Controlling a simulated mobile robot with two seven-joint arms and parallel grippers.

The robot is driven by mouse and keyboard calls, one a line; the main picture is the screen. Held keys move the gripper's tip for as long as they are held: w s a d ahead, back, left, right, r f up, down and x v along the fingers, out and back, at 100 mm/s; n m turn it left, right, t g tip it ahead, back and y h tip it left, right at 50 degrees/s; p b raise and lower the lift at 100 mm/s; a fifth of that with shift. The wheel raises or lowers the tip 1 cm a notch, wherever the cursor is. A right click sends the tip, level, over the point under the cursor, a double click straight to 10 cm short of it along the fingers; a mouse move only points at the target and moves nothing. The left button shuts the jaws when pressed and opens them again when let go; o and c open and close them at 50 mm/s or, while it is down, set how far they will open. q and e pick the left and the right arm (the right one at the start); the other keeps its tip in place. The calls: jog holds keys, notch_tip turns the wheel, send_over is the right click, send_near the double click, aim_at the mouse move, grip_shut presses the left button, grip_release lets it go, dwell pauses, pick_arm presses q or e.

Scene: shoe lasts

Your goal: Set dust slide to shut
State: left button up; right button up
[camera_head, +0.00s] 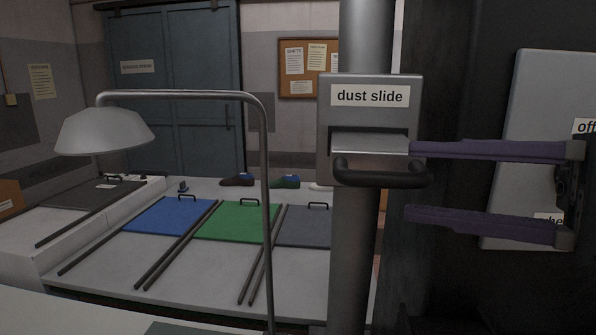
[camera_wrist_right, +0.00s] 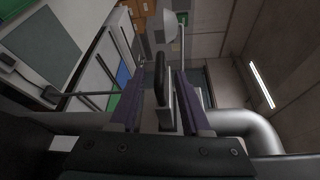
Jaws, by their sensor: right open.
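The dust slide is a grey metal box (camera_head: 370,82) with a white "dust slide" label, mounted on a thick vertical pipe (camera_head: 356,260). A pale plate (camera_head: 370,144) sits in its slot, with a dark curved handle (camera_head: 382,177) in front. My right gripper (camera_head: 408,182) comes in from the right, its two purple fingers apart, one above and one below the handle's right end. In the right wrist view the dark handle (camera_wrist_right: 164,88) lies between the open fingers (camera_wrist_right: 158,88). I cannot tell whether they touch it. My left gripper is not in view.
A lamp (camera_head: 105,130) on a bent grey pole stands in front of the bench. The white bench (camera_head: 190,280) bears blue (camera_head: 170,215), green (camera_head: 238,221) and grey panels with dark rails. A grey panel box (camera_head: 535,90) is at right, partly behind my gripper.

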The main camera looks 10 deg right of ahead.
aim_at(369, 184)
jog(key=p+x, duration=0.3)
jog(key=x, duration=0.4)
jog(key=shift+r, duration=0.15)
jog(key=shift+w+a, duration=0.2)
jog(key=shift+a, duration=0.15)
jog(key=shift+f, duration=0.25)
grip_shut()
jog(key=shift+f, duration=0.1)
jog(key=shift+f, duration=0.1)
dwell(0.4)
